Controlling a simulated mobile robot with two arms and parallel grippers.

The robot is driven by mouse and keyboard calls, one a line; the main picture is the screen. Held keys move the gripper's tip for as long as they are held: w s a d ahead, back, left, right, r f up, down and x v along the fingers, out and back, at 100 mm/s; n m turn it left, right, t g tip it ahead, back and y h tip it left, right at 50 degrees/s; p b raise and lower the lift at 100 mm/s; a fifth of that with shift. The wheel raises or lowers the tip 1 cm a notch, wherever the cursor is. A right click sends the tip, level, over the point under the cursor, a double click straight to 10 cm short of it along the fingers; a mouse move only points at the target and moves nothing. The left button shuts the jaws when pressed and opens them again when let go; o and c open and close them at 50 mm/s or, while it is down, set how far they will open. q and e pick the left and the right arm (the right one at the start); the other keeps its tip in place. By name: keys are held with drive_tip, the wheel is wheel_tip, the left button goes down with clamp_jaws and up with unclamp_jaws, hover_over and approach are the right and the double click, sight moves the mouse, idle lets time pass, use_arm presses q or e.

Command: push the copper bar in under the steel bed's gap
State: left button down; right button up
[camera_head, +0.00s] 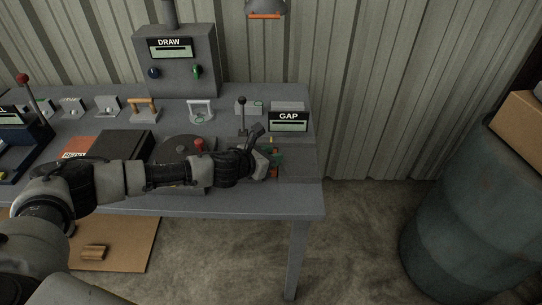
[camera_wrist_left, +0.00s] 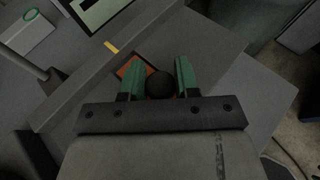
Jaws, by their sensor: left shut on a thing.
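My left gripper (camera_head: 274,159) reaches in from the left over the right end of the bench. In the left wrist view its green fingers (camera_wrist_left: 159,82) are shut on a dark round knob (camera_wrist_left: 160,84). An orange-brown piece, likely the copper bar (camera_wrist_left: 127,68), shows just beside and below the left finger; most of it is hidden. A grey steel bed (camera_wrist_left: 85,88) with a yellow mark (camera_wrist_left: 111,46) runs diagonally past it. In the head view the bed (camera_head: 298,165) lies below the GAP display (camera_head: 288,121). I cannot tell how the bar stands to the gap. My right gripper is not in view.
A black lever (camera_head: 242,115) stands behind the gripper. A DRAW box (camera_head: 177,60) and several small handled fixtures line the back. A red knob (camera_head: 199,145) and dark disc lie beside my forearm. A drum (camera_head: 465,215) stands right, beyond open floor.

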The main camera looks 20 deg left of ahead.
use_arm(q)
drive_tip(key=c, duration=1.3)
unclamp_jaws()
drive_tip(key=shift+w+a+r, duration=0.1)
drive_tip(key=shift+w+r, duration=0.05)
drive_tip(key=o, duration=0.4)
drive_tip(key=shift+a, duration=0.1)
drive_tip(key=v, duration=1)
drive_tip(key=shift+s+a, duration=0.2)
drive_tip(key=shift+s, duration=0.15)
